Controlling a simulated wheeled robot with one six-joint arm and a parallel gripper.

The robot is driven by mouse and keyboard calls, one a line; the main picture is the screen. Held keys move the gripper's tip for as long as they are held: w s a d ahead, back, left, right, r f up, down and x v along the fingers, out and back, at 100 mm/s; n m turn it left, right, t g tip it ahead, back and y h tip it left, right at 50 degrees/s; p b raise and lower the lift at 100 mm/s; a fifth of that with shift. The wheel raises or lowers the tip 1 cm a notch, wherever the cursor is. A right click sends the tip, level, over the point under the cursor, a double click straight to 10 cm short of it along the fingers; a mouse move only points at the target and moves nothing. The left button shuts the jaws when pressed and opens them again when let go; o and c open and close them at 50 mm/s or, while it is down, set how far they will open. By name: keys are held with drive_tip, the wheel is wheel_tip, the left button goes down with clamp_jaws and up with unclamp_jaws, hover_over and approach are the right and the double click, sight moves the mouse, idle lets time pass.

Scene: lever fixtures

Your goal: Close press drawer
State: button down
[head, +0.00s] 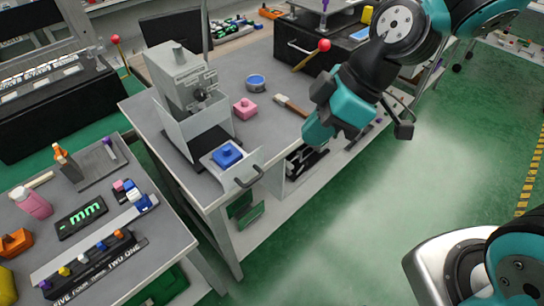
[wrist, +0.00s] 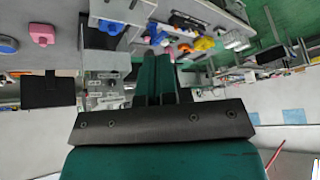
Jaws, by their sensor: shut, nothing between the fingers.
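The press (head: 182,82) is a grey machine at the near left corner of the middle table. Its pale drawer (head: 249,167) is pulled out toward the table's front edge, with a dark handle (head: 250,178) on its front. A blue block (head: 227,155) sits in the drawer. My gripper (head: 318,132) is to the right of the drawer and apart from it. It is shut and empty; its closed teal fingers (wrist: 162,80) also show in the wrist view.
A pink block (head: 245,108), a blue round container (head: 256,82) and a brush (head: 290,104) lie on the table between press and arm. A red-knobbed lever (head: 323,45) stands behind. A side table (head: 165,243) with several small objects is at left. Green floor at right is free.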

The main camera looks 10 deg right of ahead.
drive_tip(key=w+d+f+n+t+y, duration=0.1)
drive_tip(key=w+f+n, duration=0.25)
drive_tip(key=f, duration=0.25)
drive_tip(key=w+d+f+n+t, duration=0.1)
drive_tip(key=w+f+n, duration=0.25)
drive_tip(key=f, duration=0.25)
drive_tip(key=w+a+f+n+p, duration=0.1)
drive_tip(key=w+a+f+p, duration=0.4)
drive_tip(key=a+f, duration=0.3)
drive_tip(key=shift+w+a+f, duration=0.15)
drive_tip(key=shift+f, duration=0.2)
